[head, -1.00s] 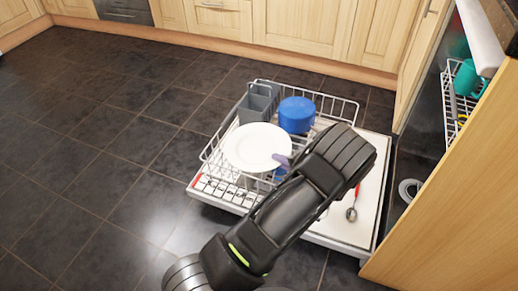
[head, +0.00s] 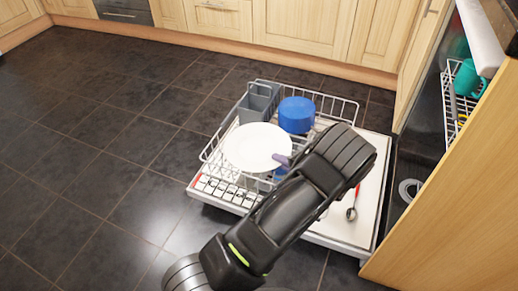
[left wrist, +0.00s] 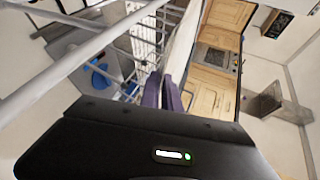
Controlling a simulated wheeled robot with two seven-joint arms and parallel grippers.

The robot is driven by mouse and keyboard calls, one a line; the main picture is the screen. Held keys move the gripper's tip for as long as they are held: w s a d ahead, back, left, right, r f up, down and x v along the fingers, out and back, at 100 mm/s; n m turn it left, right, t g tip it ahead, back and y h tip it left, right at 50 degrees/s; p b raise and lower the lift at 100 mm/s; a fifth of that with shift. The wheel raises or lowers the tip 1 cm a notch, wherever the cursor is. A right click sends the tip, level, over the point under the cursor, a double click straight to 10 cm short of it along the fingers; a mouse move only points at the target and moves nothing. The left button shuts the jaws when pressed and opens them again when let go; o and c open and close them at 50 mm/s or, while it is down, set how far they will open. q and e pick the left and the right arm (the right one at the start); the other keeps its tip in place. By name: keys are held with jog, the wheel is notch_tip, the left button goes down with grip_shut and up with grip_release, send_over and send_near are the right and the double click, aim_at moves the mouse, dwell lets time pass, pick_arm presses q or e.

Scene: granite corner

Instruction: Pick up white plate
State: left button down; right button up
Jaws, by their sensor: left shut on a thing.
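The white plate (head: 256,147) is in the dishwasher's lower rack, with its broad face showing in the head view. My left gripper (head: 281,161) reaches the plate's right edge and is shut on it. In the left wrist view the purple fingertips (left wrist: 165,95) close on the plate (left wrist: 182,45), which shows nearly edge-on. My arm hides part of the rack to the right of the plate. My right gripper is in neither view.
The wire rack (head: 205,158) sits on the open dishwasher door (head: 350,232). A blue bowl-like item (head: 296,115) and a grey cutlery basket (head: 258,103) stand behind the plate. A red-handled spoon (head: 352,211) lies on the door. The upper rack holds a teal cup (head: 466,78). Floor at left is clear.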

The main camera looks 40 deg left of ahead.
pick_arm(q)
jog(key=shift+r, duration=0.1)
